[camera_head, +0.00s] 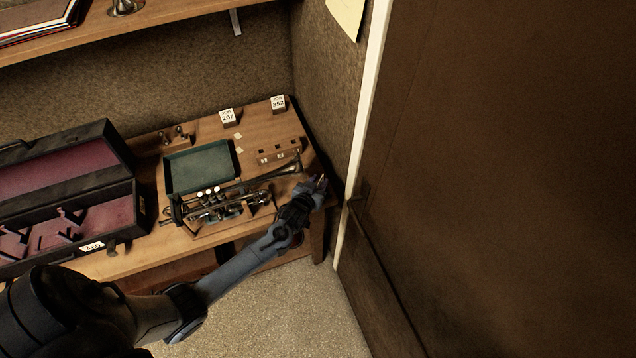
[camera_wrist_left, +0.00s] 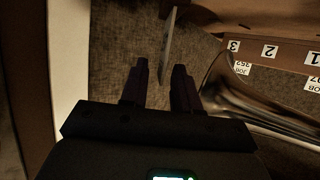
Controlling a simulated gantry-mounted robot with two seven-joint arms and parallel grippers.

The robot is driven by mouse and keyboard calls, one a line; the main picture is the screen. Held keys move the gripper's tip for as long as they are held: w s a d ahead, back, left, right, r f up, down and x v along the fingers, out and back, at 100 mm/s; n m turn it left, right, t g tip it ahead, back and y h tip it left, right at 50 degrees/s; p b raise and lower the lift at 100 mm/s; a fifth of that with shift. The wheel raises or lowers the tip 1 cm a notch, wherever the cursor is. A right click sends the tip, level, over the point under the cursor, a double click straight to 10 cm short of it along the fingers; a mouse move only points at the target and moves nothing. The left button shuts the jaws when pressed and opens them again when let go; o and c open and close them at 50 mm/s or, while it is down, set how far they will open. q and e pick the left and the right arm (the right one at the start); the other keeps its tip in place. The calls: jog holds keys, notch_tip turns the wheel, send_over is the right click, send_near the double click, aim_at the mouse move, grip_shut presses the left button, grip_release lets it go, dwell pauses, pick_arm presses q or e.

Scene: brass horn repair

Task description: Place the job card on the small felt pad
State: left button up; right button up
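My left gripper (camera_head: 321,183) is past the right end of the bench, beside the trumpet's bell. In the left wrist view its two dark fingers (camera_wrist_left: 160,82) stand apart with a gap between them. A thin grey plate (camera_wrist_left: 169,45) shows edge-on beyond the fingertips; I cannot tell what it is, and no grip on it shows. White cards marked JOB 207 (camera_head: 227,118) and JOB 352 (camera_head: 278,104) are on small blocks at the bench's back. I cannot pick out the small felt pad with certainty. My right gripper is out of view.
A brass trumpet (camera_head: 232,201) lies along the bench's front. Behind it are a green-lined tray (camera_head: 199,166) and a slotted wooden rack (camera_head: 278,153). An open case (camera_head: 65,180) stands at left. A brown door (camera_head: 500,160) is close on the right.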

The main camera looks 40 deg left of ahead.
pick_arm(q)
jog(key=shift+r, duration=0.15)
jog(key=s+d+r+m+g+h, duration=0.1)
jog(key=s+d+r+m+g, duration=0.1)
jog(key=s, duration=0.7)
jog(key=s+d+r+m+g+h, duration=0.1)
jog(key=s+d+r+g, duration=0.3)
jog(key=s+d+r, duration=0.2)
jog(key=s+d+r+m+g+h, duration=0.2)
jog(key=s+d, duration=0.5)
jog(key=s, duration=0.7)
jog(key=shift+s+d+r+m+g, duration=0.25)
jog(key=shift+r+g, duration=0.35)
jog(key=shift+r, duration=0.3)
jog(key=shift+a, duration=0.1)
notch_tip(320, 180, up, 8)
jog(key=p, duration=0.8)
